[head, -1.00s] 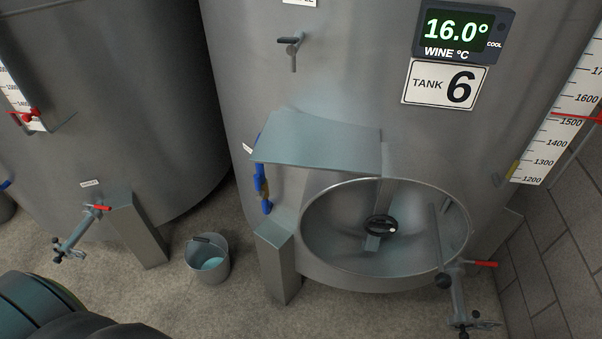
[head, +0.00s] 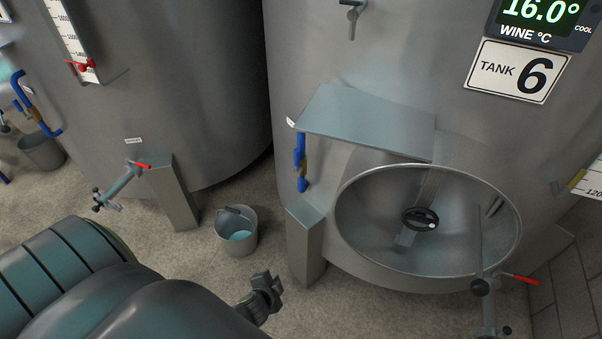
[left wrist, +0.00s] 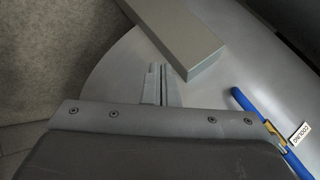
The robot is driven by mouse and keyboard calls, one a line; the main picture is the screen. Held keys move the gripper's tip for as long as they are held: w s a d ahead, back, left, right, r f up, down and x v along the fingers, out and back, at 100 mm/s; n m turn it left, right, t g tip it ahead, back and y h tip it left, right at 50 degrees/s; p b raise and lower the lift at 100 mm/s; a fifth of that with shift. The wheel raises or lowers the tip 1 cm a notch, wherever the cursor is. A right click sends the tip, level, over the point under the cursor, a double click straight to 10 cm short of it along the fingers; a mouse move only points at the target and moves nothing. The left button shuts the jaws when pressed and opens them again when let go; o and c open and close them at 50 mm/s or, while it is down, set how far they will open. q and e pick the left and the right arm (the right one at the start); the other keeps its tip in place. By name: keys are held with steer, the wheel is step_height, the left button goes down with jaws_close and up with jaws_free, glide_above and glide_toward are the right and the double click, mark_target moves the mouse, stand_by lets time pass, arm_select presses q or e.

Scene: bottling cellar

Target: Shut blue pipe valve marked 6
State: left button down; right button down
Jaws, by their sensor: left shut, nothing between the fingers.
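The blue pipe (head: 299,150) of tank 6 stands upright against the tank's left side, below the grey shelf-like plate. A brass-coloured valve part (head: 304,169) sits on it; its lever position is too small to tell. In the left wrist view the blue pipe (left wrist: 250,107) shows at the right with a yellow-brass part (left wrist: 274,132) and a white tag (left wrist: 299,137) beside it. My left gripper (head: 266,283) is low, in front of the tank leg and below the pipe, apart from both. Its fingers (left wrist: 155,82) are shut and empty. My right gripper is out of view.
The tank 6 sign (head: 517,70) is on the tank wall. A tank leg (head: 306,245) stands below the pipe. A bucket (head: 238,243) stands on the floor to its left. Another blue pipe (head: 24,92) is at the far left.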

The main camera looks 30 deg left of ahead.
arm_select(q)
steer(key=w+r+m+t+b, duration=0.1)
steer(key=w+r, duration=0.3)
steer(key=r, duration=0.4)
steer(key=w+r+m+t+y+b, duration=0.1)
steer(key=w+r+m+t, duration=0.2)
steer(key=r, duration=0.6)
steer(key=w+r+m+t+y+b, duration=0.1)
steer(key=w+r+m+t, duration=0.2)
steer(key=w+r, duration=0.4)
step_height(320, 180, up, 2)
steer(key=shift+d+r+t, duration=0.1)
steer(key=shift+d+t, duration=0.25)
steer(key=shift+t, duration=0.35)
steer(key=p, duration=0.1)
glide_above(301, 167)
steer(key=s+d, duration=0.3)
steer(key=s, duration=0.1)
steer(key=shift+s, duration=0.2)
